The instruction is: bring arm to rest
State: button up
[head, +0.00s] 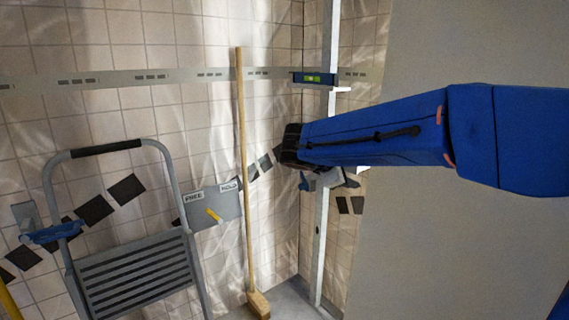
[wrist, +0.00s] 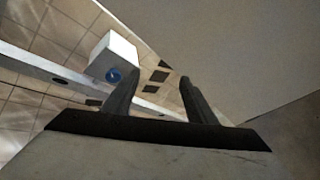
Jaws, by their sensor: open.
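My blue arm (head: 375,132) reaches in from the right in the head view, in front of a large plain grey panel. My gripper (head: 325,180) is at its far end by the pale upright post (head: 323,230), mostly hidden behind the arm. In the wrist view my gripper (wrist: 155,78) has its two dark fingers apart, with no object seen held between them. A white block (wrist: 112,52) with a blue round mark shows beside and beyond the left finger; I cannot tell whether they touch.
A grey step ladder (head: 135,270) stands at the left. A wooden broom (head: 242,160) leans on the tiled wall. A blue spirit level (head: 314,79) is by the post. The grey panel (head: 430,250) fills the right.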

jog(key=s+d+f+m+g+y, duration=0.2)
jog(key=s+d+f+m, duration=0.2)
jog(key=s+d, duration=0.5)
jog(key=s+f+m+g+y, duration=0.1)
jog(key=s+f+m+y, duration=0.2)
jog(key=s, duration=1.1)
jog(key=s+f+m+y, duration=0.3)
jog(key=s+f+m, duration=0.6)
jog(key=s, duration=0.4)
jog(key=shift+s+a+f+m+g+y, duration=0.3)
jog(key=shift+s+f+g, duration=0.1)
jog(key=shift+f, duration=0.5)
jog(key=shift+r, duration=0.1)
jog(key=shift+c, duration=0.2)
